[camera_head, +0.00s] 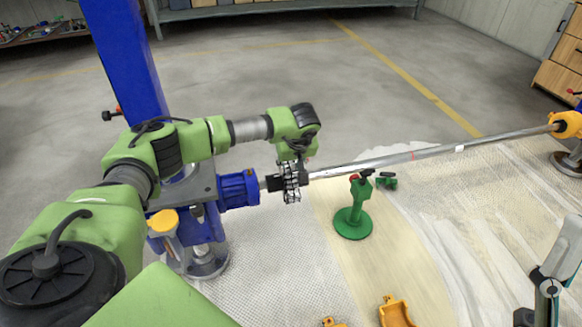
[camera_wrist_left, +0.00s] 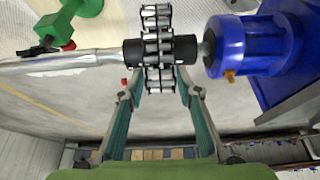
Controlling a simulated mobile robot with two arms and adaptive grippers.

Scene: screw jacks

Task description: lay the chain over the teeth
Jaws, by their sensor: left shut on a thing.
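The chain (camera_head: 291,190), with dark plates and bright rollers, is at the black coupling between the blue motor (camera_head: 238,188) and the long steel shaft (camera_head: 430,150). In the left wrist view the chain (camera_wrist_left: 157,45) runs across the middle of the black coupling (camera_wrist_left: 185,50). The teeth are hidden under it, so I cannot tell how the links sit on them. My left gripper (camera_head: 292,160) is just above the coupling, shut on the chain; its fingers (camera_wrist_left: 160,95) show either side of the chain's near end. Part of my right gripper (camera_head: 540,300) shows at the lower right edge; its jaw state is unclear.
A yellow bearing (camera_head: 567,124) holds the shaft's far end. Yellow covers (camera_head: 396,312) lie at the front on the pale mat (camera_head: 280,260). A blue column (camera_head: 128,60) rises behind my left arm.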

